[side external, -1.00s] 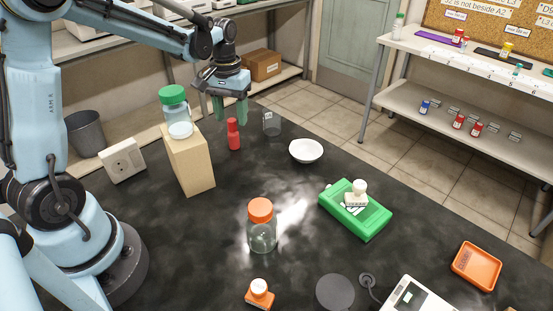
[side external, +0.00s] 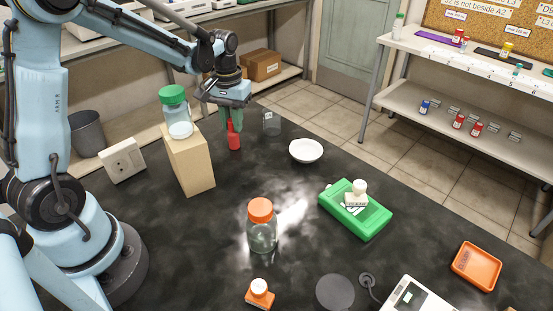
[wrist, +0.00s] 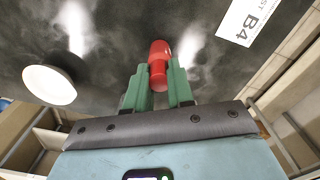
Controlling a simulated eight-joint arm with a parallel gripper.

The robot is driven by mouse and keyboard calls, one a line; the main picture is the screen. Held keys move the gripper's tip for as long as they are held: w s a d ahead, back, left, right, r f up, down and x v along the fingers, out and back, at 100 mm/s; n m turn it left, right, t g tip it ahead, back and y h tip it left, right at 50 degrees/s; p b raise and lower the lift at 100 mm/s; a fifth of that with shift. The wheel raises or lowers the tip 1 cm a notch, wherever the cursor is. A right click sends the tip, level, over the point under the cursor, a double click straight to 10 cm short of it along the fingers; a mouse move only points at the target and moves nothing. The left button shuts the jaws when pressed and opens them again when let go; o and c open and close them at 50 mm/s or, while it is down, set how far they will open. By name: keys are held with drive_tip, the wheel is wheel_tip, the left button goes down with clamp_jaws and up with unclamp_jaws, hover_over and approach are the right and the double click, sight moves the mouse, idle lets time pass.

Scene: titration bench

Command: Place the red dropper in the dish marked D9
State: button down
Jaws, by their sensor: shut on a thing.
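The red dropper (side external: 234,140) stands upright on the dark bench, near the far edge. My gripper (side external: 231,121) has its green fingers around the dropper's upper part, pointing down. In the wrist view the dropper (wrist: 160,62) sits between the two fingertips (wrist: 161,80), which are shut on it. A shallow white dish (side external: 306,151) lies to the right of the dropper. It also shows in the wrist view (wrist: 50,85) at the left. No D9 mark is readable on it. An orange square dish (side external: 476,265) lies at the near right, its label too small to read.
A clear glass vessel (side external: 271,123) stands just right of the dropper. A tan block (side external: 192,163) with a green-lidded jar (side external: 174,106) is to the left. A green box (side external: 355,211) and an orange-lidded jar (side external: 261,229) stand nearer. A B4 label (wrist: 245,20) shows in the wrist view.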

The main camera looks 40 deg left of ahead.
drive_tip(key=shift+r, duration=0.45)
wheel_tip(320, 180, up, 4)
drive_tip(key=shift+f, duration=0.25)
drive_tip(key=s+d+r, duration=0.3)
drive_tip(key=d+r, duration=0.3)
drive_tip(key=d, duration=0.5)
drive_tip(key=w+d+r+n, duration=0.1)
drive_tip(key=w+d+n, duration=0.35)
drive_tip(key=d, duration=0.95)
drive_tip(key=shift+m, duration=0.45)
drive_tip(key=shift+w+a+f, duration=1.4)
drive_tip(key=shift+a+f, duration=0.1)
drive_tip(key=shift+f, duration=0.3)
drive_tip(key=shift+w+a+f, duration=1.35)
drive_tip(key=shift+a+f, duration=0.1)
drive_tip(key=shift+f, duration=0.3)
drive_tip(key=shift+w+a+f, duration=1.4)
drive_tip(key=shift+a+f, duration=0.1)
drive_tip(key=shift+f, duration=0.3)
drive_tip(key=shift+f, duration=0.15)
